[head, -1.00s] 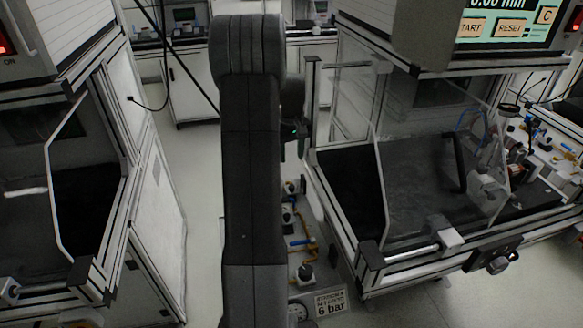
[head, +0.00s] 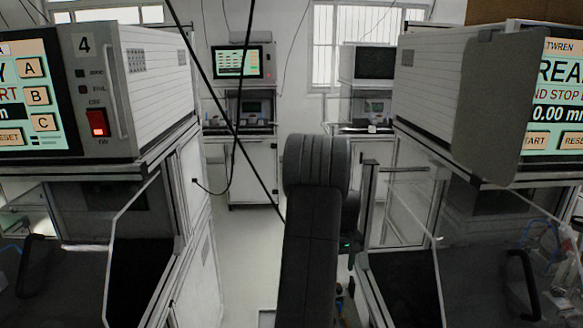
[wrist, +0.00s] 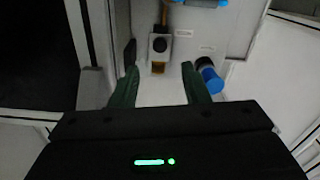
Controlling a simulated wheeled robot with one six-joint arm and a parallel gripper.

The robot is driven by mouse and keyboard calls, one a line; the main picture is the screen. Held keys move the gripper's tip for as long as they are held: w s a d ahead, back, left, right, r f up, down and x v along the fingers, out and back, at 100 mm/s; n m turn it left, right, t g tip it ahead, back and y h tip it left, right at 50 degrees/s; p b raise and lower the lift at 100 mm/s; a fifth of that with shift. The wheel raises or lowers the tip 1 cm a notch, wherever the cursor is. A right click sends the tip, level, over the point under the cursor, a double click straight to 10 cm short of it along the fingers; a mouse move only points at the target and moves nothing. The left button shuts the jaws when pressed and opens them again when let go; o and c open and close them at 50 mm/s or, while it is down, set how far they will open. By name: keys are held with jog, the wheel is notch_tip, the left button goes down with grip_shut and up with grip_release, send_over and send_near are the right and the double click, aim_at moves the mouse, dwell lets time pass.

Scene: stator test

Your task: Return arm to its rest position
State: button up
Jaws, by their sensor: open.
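My arm (head: 312,250) stands upright in the lower middle of the head view, between the two test stations. In the wrist view my gripper (wrist: 160,88) is open, its two green fingers apart with nothing between them. Beyond the fingertips is a pale panel with a fitting with a dark round knob (wrist: 160,44) and a blue-and-black cylindrical part (wrist: 209,77). The right fingertip appears close to the blue part; I cannot tell whether they touch. In the head view the gripper is mostly hidden behind the arm.
A station marked 4 (head: 150,80) stands at the left, with a lit screen. Another station (head: 425,100) stands close at the right, with a clear guard (head: 405,205). Open floor (head: 236,240) lies between them. More benches and screens stand at the back wall.

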notch_tip(320, 180, down, 8)
jog(key=shift+f+p, duration=0.1)
jog(key=shift+p, duration=0.2)
jog(key=shift+s+r, duration=0.2)
jog(key=shift+s, duration=1.05)
